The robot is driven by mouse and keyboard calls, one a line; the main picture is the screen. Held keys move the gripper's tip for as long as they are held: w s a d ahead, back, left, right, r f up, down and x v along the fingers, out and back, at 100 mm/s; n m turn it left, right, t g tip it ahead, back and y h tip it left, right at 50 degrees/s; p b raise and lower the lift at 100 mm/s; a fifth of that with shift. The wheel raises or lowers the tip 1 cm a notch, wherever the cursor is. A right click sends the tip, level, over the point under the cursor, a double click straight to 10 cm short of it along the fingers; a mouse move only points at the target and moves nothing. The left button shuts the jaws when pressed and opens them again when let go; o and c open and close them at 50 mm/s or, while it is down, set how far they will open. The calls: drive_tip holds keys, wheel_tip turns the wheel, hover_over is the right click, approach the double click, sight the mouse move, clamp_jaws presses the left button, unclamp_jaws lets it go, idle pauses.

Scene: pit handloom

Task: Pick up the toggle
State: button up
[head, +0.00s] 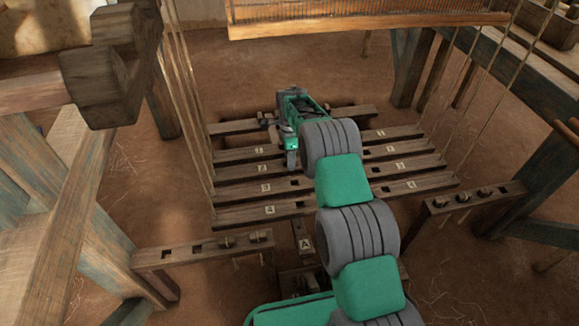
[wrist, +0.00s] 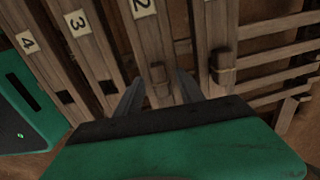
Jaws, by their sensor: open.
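My gripper is open, pointing down over the treadles, with its two fingers in the lower middle of the wrist view (wrist: 159,92). A small brown wooden toggle (wrist: 158,76) shows between the fingertips, at the slot of the treadle marked 2 (wrist: 148,40). I cannot tell whether the fingers touch it. A second toggle (wrist: 222,68) sits on the neighbouring treadle, to the right of the fingers. In the head view my gripper (head: 291,160) is above the far treadles, and the toggle below it is hidden.
Treadles marked 3 (wrist: 88,45) and 4 (wrist: 42,60) have dark slots. A left side rail (head: 165,255) and a right side rail (head: 470,203) hold toggles. Cords hang at both sides, and the loom beam (head: 370,22) crosses above.

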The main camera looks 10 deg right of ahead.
drive_tip(key=shift+r, duration=0.15)
clamp_jaws()
idle(0.4)
